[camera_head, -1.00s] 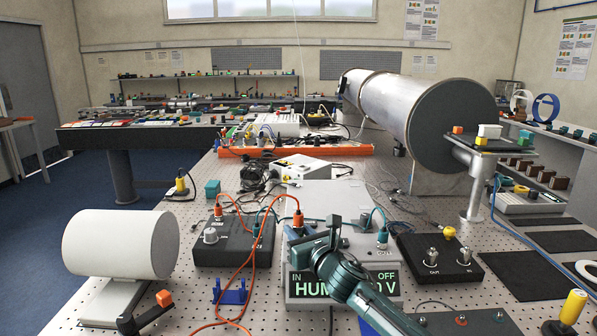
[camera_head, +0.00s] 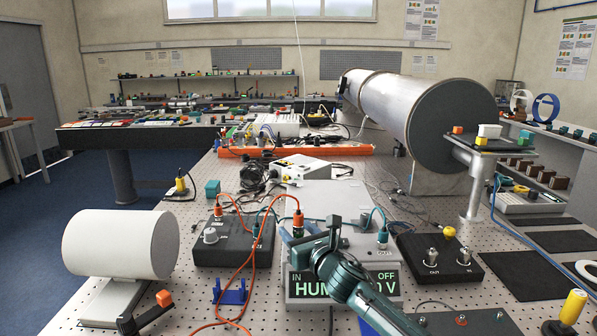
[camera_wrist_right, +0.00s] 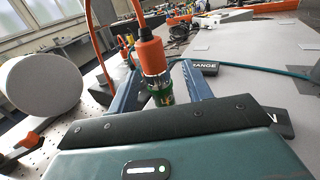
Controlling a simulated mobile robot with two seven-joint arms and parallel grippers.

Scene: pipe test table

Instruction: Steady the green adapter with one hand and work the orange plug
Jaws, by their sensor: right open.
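The orange plug (camera_head: 298,218) stands upright on the grey display box, with an orange cable rising from its top. It shows large in the right wrist view (camera_wrist_right: 149,56). Below its metal collar is the green adapter (camera_wrist_right: 163,97), whose lower end is hidden behind my gripper body. My right gripper (camera_head: 298,236) is open, low at the plug's base. In the wrist view its two blue fingers stand on either side of the adapter, with a gap visible on the right; contact cannot be told. My left gripper is not in view.
The grey display box (camera_head: 330,203) carries another cabled connector (camera_head: 383,236) to the right. A black box (camera_head: 232,245) stands left, another (camera_head: 440,262) right. Orange cable loops across the perforated table left of my gripper.

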